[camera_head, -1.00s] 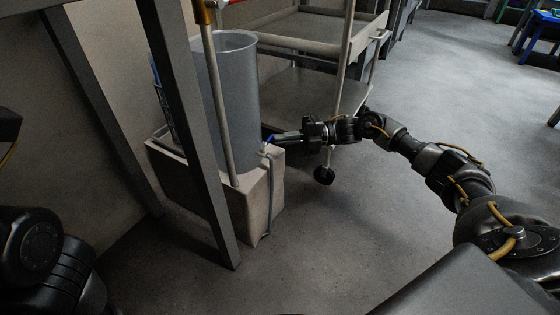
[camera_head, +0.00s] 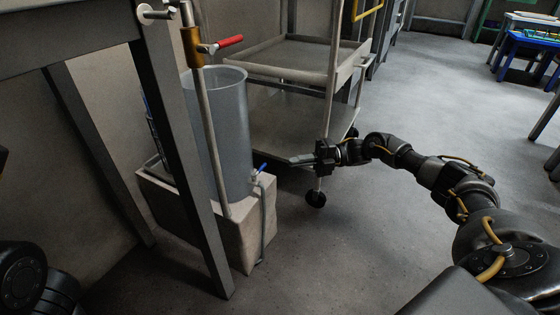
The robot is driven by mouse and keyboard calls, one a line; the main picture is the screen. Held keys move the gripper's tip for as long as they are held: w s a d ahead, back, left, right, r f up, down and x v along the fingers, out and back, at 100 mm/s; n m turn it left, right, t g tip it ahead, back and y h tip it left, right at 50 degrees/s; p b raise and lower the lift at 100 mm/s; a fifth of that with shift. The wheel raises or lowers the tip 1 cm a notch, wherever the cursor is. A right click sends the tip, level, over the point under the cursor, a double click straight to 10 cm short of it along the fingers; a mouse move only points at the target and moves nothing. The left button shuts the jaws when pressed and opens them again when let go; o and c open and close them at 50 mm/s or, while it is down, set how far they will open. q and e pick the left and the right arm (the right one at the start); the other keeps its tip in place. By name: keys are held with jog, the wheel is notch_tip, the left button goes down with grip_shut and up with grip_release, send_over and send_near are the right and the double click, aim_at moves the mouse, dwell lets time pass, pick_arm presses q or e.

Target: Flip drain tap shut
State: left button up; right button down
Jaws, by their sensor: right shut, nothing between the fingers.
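The drain tap (camera_head: 256,179) is low on the right side of a grey translucent bucket (camera_head: 229,125). Its small blue lever (camera_head: 262,167) slants up and to the right. A grey hose (camera_head: 264,215) hangs down from the tap over the block's face. My right gripper (camera_head: 293,160) is shut and empty, at about the lever's height in the picture. A visible gap lies between its fingertips and the lever, with the gripper to the right. My left gripper is not in view; only dark parts of my left arm show at the lower left.
The bucket stands on a pale block (camera_head: 246,236) behind a dark table leg (camera_head: 193,180). A pipe with a red-handled valve (camera_head: 226,43) runs down in front of the bucket. A wheeled cart (camera_head: 290,130) stands behind my right gripper.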

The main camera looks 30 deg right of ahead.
jog(key=shift+s+v, duration=0.15)
jog(key=shift+v, duration=0.75)
jog(key=shift+s+v, duration=0.15)
jog(key=shift+v, duration=0.8)
jog(key=shift+a+f, duration=0.1)
jog(key=shift+a, duration=0.05)
